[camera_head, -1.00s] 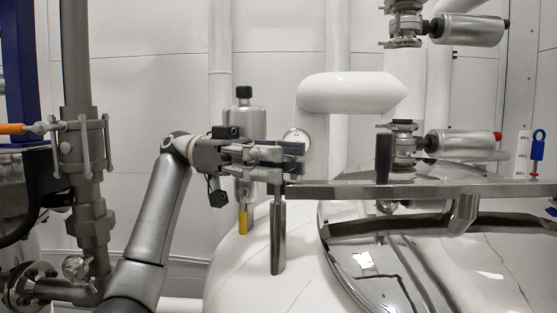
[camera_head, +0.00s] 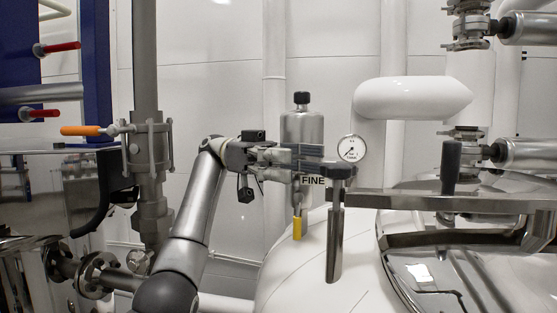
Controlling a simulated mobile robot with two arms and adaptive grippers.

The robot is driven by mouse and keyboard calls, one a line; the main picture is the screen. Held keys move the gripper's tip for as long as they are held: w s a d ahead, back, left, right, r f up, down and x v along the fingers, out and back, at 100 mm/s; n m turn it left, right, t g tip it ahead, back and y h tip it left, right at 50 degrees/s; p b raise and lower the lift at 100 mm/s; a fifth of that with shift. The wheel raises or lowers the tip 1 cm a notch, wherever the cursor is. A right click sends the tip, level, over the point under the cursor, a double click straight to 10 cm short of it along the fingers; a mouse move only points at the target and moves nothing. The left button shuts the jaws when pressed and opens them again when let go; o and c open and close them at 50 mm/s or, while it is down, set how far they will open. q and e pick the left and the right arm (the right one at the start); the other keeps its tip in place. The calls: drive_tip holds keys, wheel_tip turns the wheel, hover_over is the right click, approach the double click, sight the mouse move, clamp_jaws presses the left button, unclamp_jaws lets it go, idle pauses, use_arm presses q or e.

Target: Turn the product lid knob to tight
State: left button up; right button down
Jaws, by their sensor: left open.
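The product lid (camera_head: 455,285) is the shiny domed metal cover at the lower right, cut off by the frame edge. A flat metal bar (camera_head: 400,201) runs above it from a metal post (camera_head: 335,240). A dark upright grip (camera_head: 452,165) stands on the bar; I cannot tell whether it is the lid knob. My left gripper (camera_head: 318,156) is at mid-height, pointing right, open and with nothing seen between its fingers. Its tips are near the post's top, left of the dark grip; contact cannot be told. My right gripper is not in view.
A round gauge (camera_head: 351,148) and a metal cylinder with a black cap (camera_head: 302,125) are close behind the gripper. A pipe with an orange-handled valve (camera_head: 80,131) stands left. Pipe fittings (camera_head: 467,140) rise at right.

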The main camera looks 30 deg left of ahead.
use_arm(q)
drive_tip(key=shift+v, duration=2.25)
drive_tip(key=shift+f, duration=0.1)
